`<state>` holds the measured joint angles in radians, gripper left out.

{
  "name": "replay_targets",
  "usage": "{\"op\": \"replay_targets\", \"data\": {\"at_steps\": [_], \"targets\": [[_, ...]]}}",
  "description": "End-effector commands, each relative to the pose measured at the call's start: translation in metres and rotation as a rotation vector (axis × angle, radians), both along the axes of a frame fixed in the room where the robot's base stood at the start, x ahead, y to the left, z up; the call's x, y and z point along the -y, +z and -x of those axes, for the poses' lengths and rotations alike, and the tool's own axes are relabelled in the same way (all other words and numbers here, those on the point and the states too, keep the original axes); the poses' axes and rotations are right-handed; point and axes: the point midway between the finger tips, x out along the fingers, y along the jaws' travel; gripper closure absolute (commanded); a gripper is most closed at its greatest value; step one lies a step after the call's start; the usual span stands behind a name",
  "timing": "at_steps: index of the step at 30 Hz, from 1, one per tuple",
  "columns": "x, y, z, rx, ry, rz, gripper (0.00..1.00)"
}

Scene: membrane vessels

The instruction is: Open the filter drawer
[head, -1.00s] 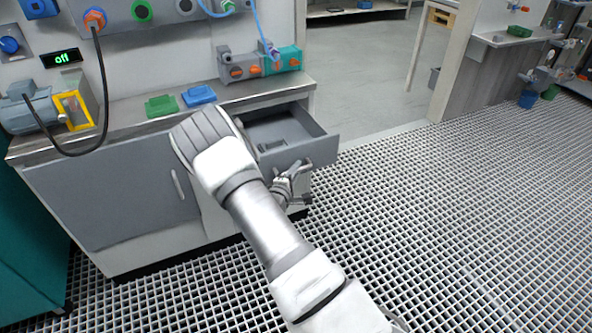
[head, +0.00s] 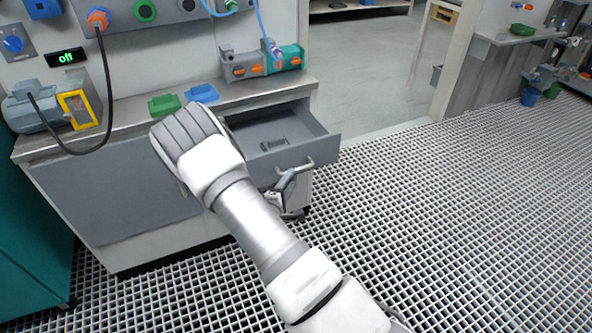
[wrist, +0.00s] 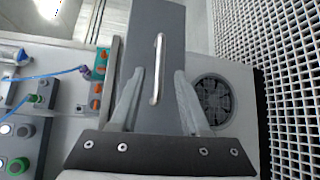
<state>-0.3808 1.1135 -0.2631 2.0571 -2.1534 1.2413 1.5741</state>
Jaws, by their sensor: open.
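The filter drawer (head: 322,151) is a grey drawer under the right end of the counter. It is pulled well out in the head view, and its inside shows, with a small dark slotted part on its floor. Its pale bar handle (head: 305,165) is on the front panel. In the wrist view the handle (wrist: 157,70) stands upright in the picture against the grey drawer front (wrist: 142,113). My gripper (wrist: 160,72) is open, with its fingertips on either side of the handle in that view and no visible grip on it. In the head view my gripper (head: 280,190) is just below the handle.
The counter (head: 130,125) carries a motor (head: 38,108), a green block (head: 165,104), a blue block (head: 202,93) and a valve unit (head: 245,66). A display above reads "off". Grated floor to the right is clear. A round vent (wrist: 214,98) shows beside the drawer in the wrist view.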

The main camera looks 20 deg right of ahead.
Motion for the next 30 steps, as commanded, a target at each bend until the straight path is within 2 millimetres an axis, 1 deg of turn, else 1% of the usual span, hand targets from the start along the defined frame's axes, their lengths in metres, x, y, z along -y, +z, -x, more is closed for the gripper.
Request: {"op": "replay_targets", "data": {"at_steps": [1, 6, 12, 15, 18, 30], "targets": [[-0.011, 0.004, 0.010, -0.004, 0.004, -0.001, 0.54], [-0.038, 0.009, 0.039, -0.004, 0.004, 0.000, 0.54], [-0.061, 0.013, 0.064, -0.002, 0.002, 0.000, 0.54], [-0.068, 0.014, 0.071, -0.001, 0.002, 0.000, 0.54], [-0.071, 0.014, 0.074, -0.001, 0.000, 0.001, 0.54], [-0.071, 0.014, 0.075, 0.000, 0.000, 0.000, 0.54]]}}
